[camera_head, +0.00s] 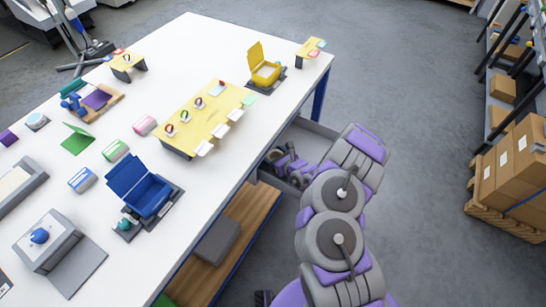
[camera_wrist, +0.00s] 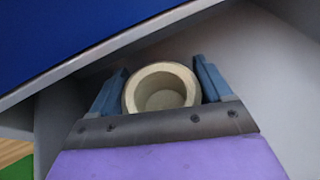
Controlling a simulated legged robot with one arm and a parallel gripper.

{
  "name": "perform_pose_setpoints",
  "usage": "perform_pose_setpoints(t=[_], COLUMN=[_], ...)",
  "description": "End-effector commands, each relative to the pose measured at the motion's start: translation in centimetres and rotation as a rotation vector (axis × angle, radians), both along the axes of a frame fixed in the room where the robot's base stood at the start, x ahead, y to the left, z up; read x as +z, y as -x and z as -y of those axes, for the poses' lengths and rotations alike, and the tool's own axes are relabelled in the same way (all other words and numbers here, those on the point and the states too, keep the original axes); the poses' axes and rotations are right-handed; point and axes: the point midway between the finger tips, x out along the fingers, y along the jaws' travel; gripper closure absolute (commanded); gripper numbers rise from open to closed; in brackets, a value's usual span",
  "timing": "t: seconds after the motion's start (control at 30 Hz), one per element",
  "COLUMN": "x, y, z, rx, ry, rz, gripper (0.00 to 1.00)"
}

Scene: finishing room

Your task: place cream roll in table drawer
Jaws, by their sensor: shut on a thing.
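In the wrist view the cream roll (camera_wrist: 161,92), a hollow cream-coloured cylinder with its open end facing the camera, sits between the two blue-grey fingers of my gripper (camera_wrist: 160,84). The fingers are shut on it from both sides. In the head view my gripper (camera_head: 277,157) is at the open table drawer (camera_head: 316,128), low under the table's right edge; the roll is hidden there. The drawer's grey walls (camera_wrist: 252,62) surround the gripper in the wrist view. I cannot tell whether the roll touches the drawer floor.
The white table (camera_head: 178,60) stands over the drawer, with its blue frame close above my gripper. On it are a yellow rack (camera_head: 205,115), a blue open box (camera_head: 148,196) and a yellow box (camera_head: 264,70). Cartons on a pallet (camera_head: 508,165) stand right. Grey floor between is clear.

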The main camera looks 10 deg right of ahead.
Motion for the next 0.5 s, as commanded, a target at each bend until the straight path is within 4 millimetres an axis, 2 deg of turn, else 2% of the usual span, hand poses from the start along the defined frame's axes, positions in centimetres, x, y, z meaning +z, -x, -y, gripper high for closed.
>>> perform_pose_setpoints(t=[0.23,0.27,0.5], x=[-0.16,-0.21,-0.18], y=[0.04,0.05,0.06], z=[0.17,0.09,-0.35], rx=[-0.002,-0.002,-0.001], ry=[-0.001,0.001,0.006], rz=[-0.002,-0.002,-0.002], gripper=[0.52,0.2,0.0])
